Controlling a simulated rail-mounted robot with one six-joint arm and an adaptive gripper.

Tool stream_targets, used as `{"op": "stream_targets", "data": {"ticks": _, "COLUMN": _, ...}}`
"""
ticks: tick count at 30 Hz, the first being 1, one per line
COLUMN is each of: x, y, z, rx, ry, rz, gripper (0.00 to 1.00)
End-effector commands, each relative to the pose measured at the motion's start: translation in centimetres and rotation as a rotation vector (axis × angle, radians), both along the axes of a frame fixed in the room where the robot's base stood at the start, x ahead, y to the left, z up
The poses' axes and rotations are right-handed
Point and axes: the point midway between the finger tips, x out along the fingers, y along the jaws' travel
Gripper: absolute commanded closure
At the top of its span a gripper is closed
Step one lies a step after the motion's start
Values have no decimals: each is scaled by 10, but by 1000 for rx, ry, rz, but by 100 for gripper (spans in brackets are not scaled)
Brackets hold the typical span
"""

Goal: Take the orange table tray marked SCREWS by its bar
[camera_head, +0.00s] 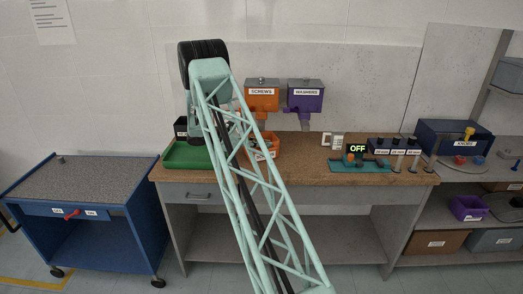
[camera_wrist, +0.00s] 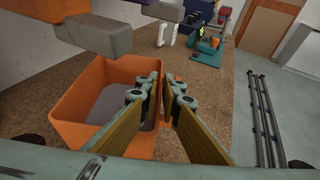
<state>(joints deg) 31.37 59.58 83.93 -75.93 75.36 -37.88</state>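The orange table tray (camera_head: 271,138) stands on the workbench, partly hidden by my arm; its label is too small to read. In the wrist view the tray (camera_wrist: 78,108) is an open bin with a grey floor, left of centre. My gripper (camera_wrist: 161,88) is at its right side, one finger over the inside and the other outside. An orange edge, seemingly the bar, shows in the narrow gap between the fingers. The fingers look apart; contact cannot be made out. In the head view my arm hides the gripper.
An orange dispenser (camera_head: 262,98) marked SCREWS and a purple one (camera_head: 305,98) marked WASHERS hang above, close to my gripper. A green tray (camera_head: 187,156) is at the left. A teal fixture (camera_head: 360,164) with an OFF display (camera_head: 357,148) stands right. Bare bench lies between.

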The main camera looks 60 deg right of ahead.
Motion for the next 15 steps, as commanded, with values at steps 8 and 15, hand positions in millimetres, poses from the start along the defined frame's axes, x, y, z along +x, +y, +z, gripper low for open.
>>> {"op": "stream_targets", "data": {"ticks": 8, "x": 0, "y": 0, "z": 0, "rx": 0, "ry": 0, "rz": 0, "gripper": 94}}
{"op": "stream_targets", "data": {"ticks": 15, "x": 0, "y": 0, "z": 0, "rx": 0, "ry": 0, "rz": 0, "gripper": 100}}
